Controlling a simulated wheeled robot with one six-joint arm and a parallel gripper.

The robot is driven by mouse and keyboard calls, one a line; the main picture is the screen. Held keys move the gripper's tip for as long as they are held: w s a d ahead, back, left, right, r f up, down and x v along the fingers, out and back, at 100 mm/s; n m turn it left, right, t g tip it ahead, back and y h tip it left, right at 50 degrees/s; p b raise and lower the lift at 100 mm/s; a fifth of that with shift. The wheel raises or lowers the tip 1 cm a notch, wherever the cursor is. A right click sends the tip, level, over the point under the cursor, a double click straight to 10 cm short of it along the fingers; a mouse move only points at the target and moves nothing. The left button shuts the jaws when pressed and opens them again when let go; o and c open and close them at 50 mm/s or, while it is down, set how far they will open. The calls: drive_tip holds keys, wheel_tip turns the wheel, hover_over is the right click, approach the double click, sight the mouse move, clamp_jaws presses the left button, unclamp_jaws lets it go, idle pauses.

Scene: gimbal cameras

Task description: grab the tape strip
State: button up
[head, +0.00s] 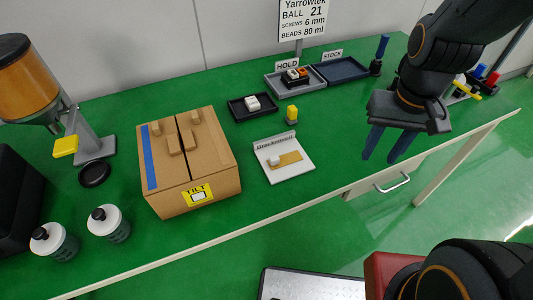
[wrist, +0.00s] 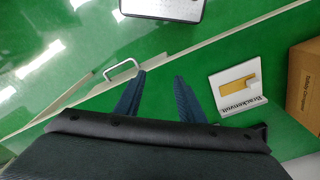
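A blue tape strip (head: 149,163) lies along the left side of the top of a cardboard box (head: 215,182). The box stands on the green bench with a yellow TILT label on its front. Only the box's side shows in the wrist view (wrist: 303,85), and the strip is out of sight there. My gripper (head: 388,156) is above the bench's right part, well right of the box, with its two blue fingers pointing down. The fingers are apart, and nothing is between them in the wrist view (wrist: 158,84).
Several tan pieces lie on the box top. A white Brackenvolt stand (head: 270,174) stands between the box and my gripper. Trays (head: 340,70) and a yellow-topped item (head: 291,114) lie behind.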

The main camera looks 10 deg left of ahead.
drive_tip(key=w+a+m+p, duration=0.2)
drive_tip(key=w+a+m, duration=0.25)
drive_tip(key=a, duration=0.65)
drive_tip(key=m+p, duration=0.1)
drive_tip(key=m, duration=0.6)
hover_over(274, 157)
drive_tip(key=shift+f+n+g, duration=0.2)
drive_tip(key=shift+n+g, duration=0.05)
drive_tip(key=shift+g, duration=0.05)
drive_tip(key=shift+f, duration=0.2)
drive_tip(key=shift+f+p, duration=0.95)
drive_tip(key=shift+f, duration=2.75)
clamp_jaws()
